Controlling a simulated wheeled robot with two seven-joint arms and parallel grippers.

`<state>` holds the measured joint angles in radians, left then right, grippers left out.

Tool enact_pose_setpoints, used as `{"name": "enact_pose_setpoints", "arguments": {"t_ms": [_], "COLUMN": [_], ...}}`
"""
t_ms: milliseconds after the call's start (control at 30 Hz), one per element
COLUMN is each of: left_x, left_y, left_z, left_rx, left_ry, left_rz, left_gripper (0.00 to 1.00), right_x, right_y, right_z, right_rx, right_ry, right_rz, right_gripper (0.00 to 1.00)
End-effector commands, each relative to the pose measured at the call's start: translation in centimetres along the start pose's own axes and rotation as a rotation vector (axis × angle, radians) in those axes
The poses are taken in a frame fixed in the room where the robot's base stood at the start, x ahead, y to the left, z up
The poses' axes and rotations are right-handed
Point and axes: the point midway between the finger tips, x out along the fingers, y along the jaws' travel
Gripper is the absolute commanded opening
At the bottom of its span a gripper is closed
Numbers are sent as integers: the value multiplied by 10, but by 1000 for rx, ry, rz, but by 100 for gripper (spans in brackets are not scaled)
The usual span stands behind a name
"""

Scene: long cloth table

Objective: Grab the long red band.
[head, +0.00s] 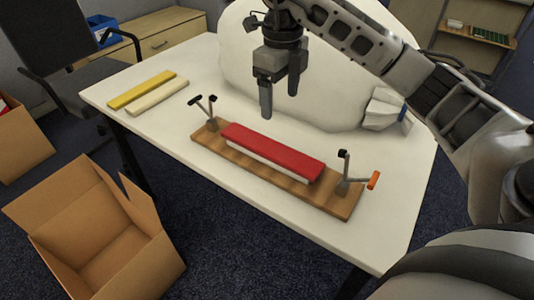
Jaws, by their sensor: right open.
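The long red band (275,150) lies flat on top of a white block (254,154) on a wooden board (276,178) in the middle of the table. My right gripper (280,105) is above the table, behind the band's left half, with its fingers pointing down. It is open, empty and apart from the band. My left gripper is not in view.
Upright metal clamps stand at the board's left end (210,113) and right end (345,181). A yellow strip (142,90) and a cream strip (157,97) lie at the table's left. Open cardboard boxes (60,182) stand on the floor. The front right tabletop is clear.

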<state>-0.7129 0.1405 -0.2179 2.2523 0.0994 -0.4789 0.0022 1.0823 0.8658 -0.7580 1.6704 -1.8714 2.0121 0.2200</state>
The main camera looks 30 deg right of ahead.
Motion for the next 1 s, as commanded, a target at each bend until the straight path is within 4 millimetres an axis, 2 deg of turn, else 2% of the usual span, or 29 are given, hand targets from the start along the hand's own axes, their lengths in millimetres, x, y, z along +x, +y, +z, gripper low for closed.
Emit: {"name": "enact_pose_setpoints", "arguments": {"t_ms": [33, 300, 400, 567, 833, 1000], "left_x": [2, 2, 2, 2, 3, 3], "left_y": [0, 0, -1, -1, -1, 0], "left_z": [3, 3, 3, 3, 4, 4], "left_rx": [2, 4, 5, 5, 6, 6], "left_ry": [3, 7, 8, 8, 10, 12], "left_rz": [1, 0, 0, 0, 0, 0], "left_gripper": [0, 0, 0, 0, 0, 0], "right_x": [16, 69, 81, 90, 128, 139], "right_y": [2, 2, 2, 2, 0, 0], "right_z": [0, 0, 0, 1, 0, 0], "right_rx": [-3, -4, -4, -4, -4, -5], "right_ry": [5, 3, 0, -1, 1, -2], "right_rz": [5, 6, 5, 6, 8, 6], "right_gripper": [76, 76, 76, 76, 76, 76]}}
